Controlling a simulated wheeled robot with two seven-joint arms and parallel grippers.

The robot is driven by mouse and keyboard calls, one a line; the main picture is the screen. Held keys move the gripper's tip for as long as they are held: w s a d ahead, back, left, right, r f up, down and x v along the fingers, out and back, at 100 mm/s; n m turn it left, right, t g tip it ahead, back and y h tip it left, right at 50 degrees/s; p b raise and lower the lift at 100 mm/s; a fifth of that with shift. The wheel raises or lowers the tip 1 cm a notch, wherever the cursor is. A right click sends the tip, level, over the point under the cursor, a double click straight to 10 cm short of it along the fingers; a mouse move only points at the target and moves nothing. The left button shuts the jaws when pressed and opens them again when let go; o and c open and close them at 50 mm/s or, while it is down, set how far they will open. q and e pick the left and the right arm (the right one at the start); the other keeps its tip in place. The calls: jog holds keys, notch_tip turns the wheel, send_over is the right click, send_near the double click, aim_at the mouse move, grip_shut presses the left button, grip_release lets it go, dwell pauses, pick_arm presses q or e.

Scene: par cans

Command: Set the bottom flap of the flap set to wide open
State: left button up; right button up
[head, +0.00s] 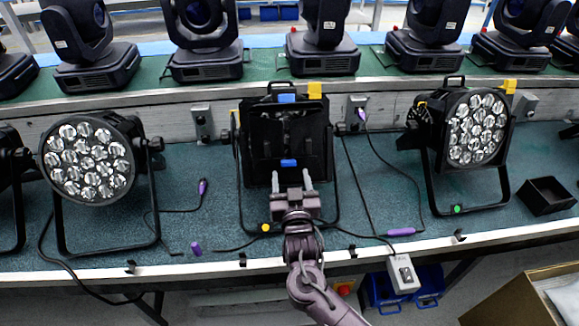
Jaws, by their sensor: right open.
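The flap set (262,135) is the black square frame on the front of the middle par can. A blue tab (287,98) marks its top edge and a second blue tab (288,162) sits low on its front. The bottom flap (266,172) is dark against the dark frame, and its exact angle is hard to tell. The middle can's lenses are hidden. My right gripper (292,180) is open and empty, its two fingers pointing up just below the lower blue tab. I cannot tell whether it touches the flap. My left gripper is not in view.
Par cans with bare lenses stand left (88,160) and right (476,130) on the teal bench. Cables and a purple connector (400,232) lie on the bench. Moving heads (322,40) line the shelf behind.

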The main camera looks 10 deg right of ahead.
aim_at(289, 165)
jog(key=w, duration=0.4)
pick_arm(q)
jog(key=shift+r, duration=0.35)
pick_arm(e)
jog(key=c, duration=1)
jog(key=shift+f, duration=0.2)
pick_arm(q)
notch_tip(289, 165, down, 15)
jog(key=b, duration=1.4)
pick_arm(e)
jog(key=s+t, duration=0.1)
jog(key=t, duration=0.1)
jog(key=s+f+t, duration=0.1)
jog(key=t, duration=0.1)
jog(key=f+t, duration=0.1)
jog(key=t, duration=0.1)
jog(key=shift+s, duration=0.4)
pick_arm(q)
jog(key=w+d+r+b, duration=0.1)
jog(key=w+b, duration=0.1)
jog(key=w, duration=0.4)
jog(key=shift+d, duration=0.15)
pick_arm(e)
jog(key=shift+s+t, duration=0.15)
jog(key=shift+t, duration=0.35)
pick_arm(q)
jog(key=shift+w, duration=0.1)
